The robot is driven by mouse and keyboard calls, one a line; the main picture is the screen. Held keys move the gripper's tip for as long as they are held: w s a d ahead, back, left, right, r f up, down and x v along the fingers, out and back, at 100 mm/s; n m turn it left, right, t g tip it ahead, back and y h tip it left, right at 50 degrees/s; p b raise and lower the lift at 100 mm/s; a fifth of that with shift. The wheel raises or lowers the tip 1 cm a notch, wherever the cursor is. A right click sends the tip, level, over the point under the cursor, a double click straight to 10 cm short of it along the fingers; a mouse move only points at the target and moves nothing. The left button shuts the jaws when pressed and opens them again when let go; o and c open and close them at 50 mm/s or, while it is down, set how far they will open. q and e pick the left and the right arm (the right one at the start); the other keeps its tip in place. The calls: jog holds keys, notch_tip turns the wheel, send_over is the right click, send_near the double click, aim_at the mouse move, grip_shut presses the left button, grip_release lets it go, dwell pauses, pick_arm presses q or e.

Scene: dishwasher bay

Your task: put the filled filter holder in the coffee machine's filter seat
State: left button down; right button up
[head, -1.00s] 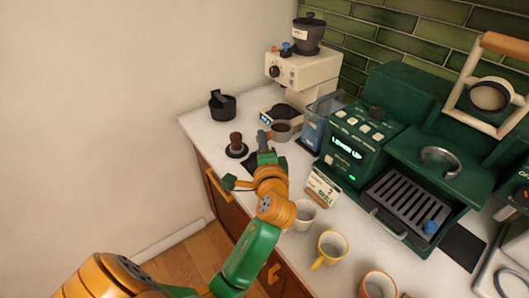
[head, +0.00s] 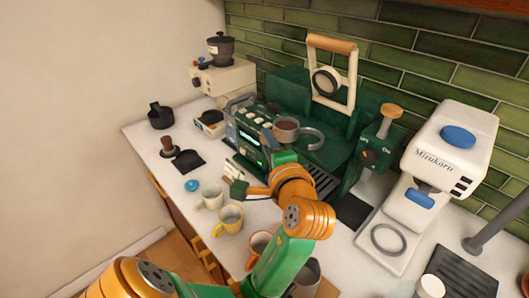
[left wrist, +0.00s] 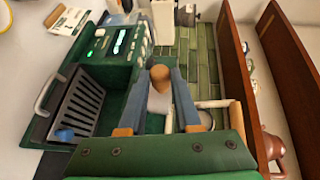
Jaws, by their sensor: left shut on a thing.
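The filter holder (head: 286,129), a grey basket filled with brown coffee, is held up in front of the green coffee machine (head: 347,150). My left gripper (head: 272,139) is shut on its handle; the basket looks roughly level. The metal horseshoe-shaped filter seat (head: 310,138) on the machine's front is just right of the basket in the head view. I cannot tell whether they touch. In the left wrist view a tan round end (left wrist: 160,76) shows between the fingers, and the seat cannot be made out. My right gripper is not in view.
The slotted drip tray (left wrist: 82,105) is on the machine's front. A lever frame (head: 333,75) rises above it. A white machine (head: 445,160) stands right. The grinder (head: 222,77), tamper (head: 168,147) and cups (head: 229,220) stand left and in front.

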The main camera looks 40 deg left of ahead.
aim_at(297, 133)
pick_arm(q)
jog(key=w+b, duration=0.1)
jog(key=w, duration=0.1)
jog(key=w+d, duration=0.1)
jog(key=w, duration=0.2)
jog(key=w+b, duration=0.1)
jog(key=w, duration=0.2)
jog(key=shift+d+f+b, duration=0.25)
jog(key=shift+f+b, duration=0.05)
jog(key=shift+f, duration=0.05)
jog(key=f+b, duration=0.1)
jog(key=f, duration=0.2)
jog(key=shift+w+b, duration=0.35)
jog(key=shift+b, duration=0.05)
jog(key=shift+f, duration=0.45)
jog(key=shift+s, duration=0.1)
jog(key=shift+f, duration=0.25)
